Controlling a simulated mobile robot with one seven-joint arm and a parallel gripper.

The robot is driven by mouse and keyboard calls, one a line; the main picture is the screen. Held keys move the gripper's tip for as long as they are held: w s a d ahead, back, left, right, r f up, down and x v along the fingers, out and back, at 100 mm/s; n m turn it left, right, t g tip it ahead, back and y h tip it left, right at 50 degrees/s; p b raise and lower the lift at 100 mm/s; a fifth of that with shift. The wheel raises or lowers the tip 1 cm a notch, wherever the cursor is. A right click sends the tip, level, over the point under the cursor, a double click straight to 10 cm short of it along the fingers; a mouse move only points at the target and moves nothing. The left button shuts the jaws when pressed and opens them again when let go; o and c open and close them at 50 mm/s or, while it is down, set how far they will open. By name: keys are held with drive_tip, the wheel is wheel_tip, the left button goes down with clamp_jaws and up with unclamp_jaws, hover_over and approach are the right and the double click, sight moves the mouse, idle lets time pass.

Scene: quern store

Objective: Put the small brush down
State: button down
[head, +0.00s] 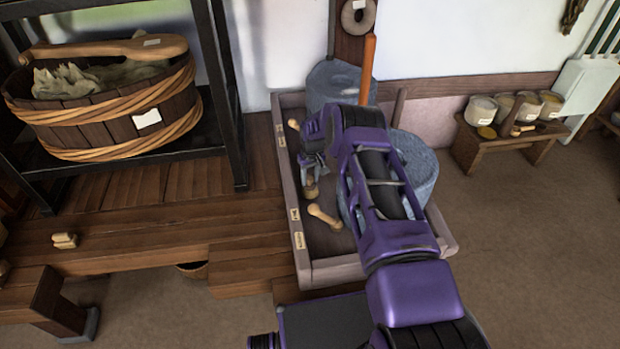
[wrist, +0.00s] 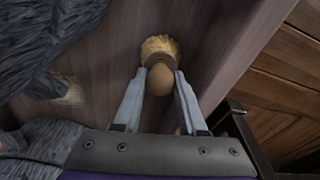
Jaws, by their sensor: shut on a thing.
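The small brush, with a rounded wooden handle and a ring of pale yellow bristles, shows in the wrist view (wrist: 160,72). My gripper (wrist: 160,88) is shut on its handle, with one grey finger on each side. In the head view my gripper (head: 312,172) reaches down inside the wooden tray (head: 287,190) near its left wall, and the brush (head: 311,191) shows just below the fingers. Whether the bristles touch the tray floor I cannot tell.
A wooden peg-like tool (head: 324,216) lies in the tray near the brush. Grey stone querns (head: 415,165) fill the tray's right and back. A low stool (head: 505,148) with several jars stands at right. A wooden tub (head: 110,125) stands on the left shelf.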

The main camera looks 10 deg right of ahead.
sight(312, 182)
drive_tip(key=shift+f, duration=0.1)
drive_tip(key=shift+c, duration=2.3)
unclamp_jaws()
wheel_tip(312, 182, up, 12)
drive_tip(key=s+p, duration=0.1)
drive_tip(key=p, duration=0.1)
drive_tip(key=shift+s+d, duration=0.15)
drive_tip(key=shift+s, duration=0.1)
